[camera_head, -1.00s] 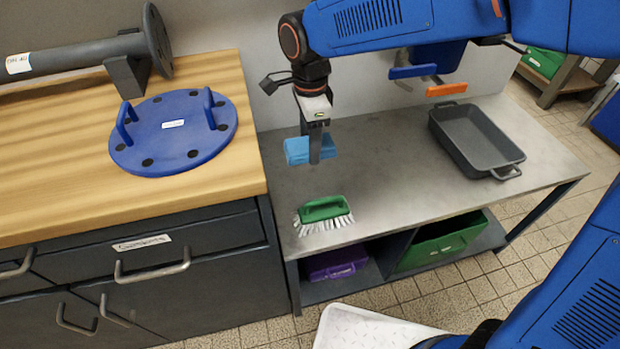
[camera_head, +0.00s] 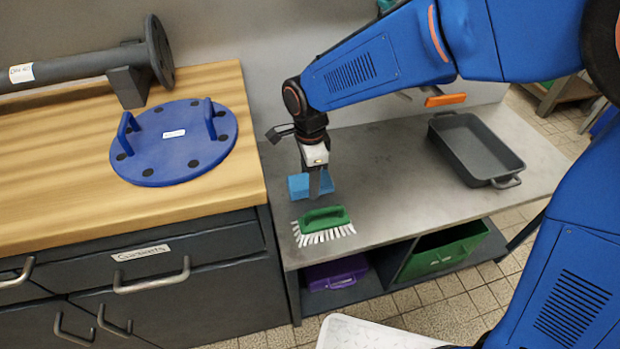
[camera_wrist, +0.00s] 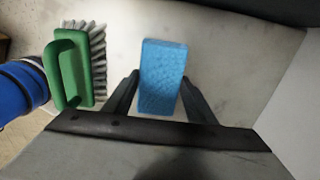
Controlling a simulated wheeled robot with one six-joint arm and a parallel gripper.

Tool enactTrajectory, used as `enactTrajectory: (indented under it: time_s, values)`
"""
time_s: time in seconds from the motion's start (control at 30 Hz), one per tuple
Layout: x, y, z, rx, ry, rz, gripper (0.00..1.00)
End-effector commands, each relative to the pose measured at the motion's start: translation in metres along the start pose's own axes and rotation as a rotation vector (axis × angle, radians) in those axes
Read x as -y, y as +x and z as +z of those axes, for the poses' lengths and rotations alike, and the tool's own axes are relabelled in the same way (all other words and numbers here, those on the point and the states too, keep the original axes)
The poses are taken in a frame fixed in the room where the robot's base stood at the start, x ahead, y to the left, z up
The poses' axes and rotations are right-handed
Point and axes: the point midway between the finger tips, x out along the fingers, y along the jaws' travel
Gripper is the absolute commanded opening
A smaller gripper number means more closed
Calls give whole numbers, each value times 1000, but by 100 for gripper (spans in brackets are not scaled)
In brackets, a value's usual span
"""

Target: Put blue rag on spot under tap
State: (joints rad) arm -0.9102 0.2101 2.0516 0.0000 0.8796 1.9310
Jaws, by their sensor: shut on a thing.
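The blue rag (camera_head: 303,187) is a small light-blue block shape over the left part of the grey metal bench (camera_head: 400,200). My gripper (camera_head: 316,192) points down and is shut on the rag. In the wrist view the rag (camera_wrist: 161,78) sits between the two dark fingers (camera_wrist: 160,95). Whether the rag touches the bench top is hard to tell. I cannot make out a tap or a marked spot in these views; my arm hides part of the back wall.
A green brush (camera_head: 324,222) with white bristles lies just in front of the rag. A grey tray (camera_head: 476,150) stands at the bench's right. A wooden counter (camera_head: 60,185) with a blue flange (camera_head: 173,140) is at left. The bench's middle is clear.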

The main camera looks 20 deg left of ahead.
Motion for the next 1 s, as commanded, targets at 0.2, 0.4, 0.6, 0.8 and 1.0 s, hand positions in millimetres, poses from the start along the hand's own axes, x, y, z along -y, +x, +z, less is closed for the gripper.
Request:
enactTrajectory:
  time_s: [0.2, 0.4, 0.6, 0.8, 1.0]
  values:
    - [0, 1, 0, 0, 0, 0, 23]
    - [0, 4, 0, 0, 0, 1, 23]
    - [0, 8, 0, -1, 0, 2, 23]
    - [0, 8, 0, 0, 0, 1, 70]
    - [0, 8, 0, 0, 0, 1, 70]
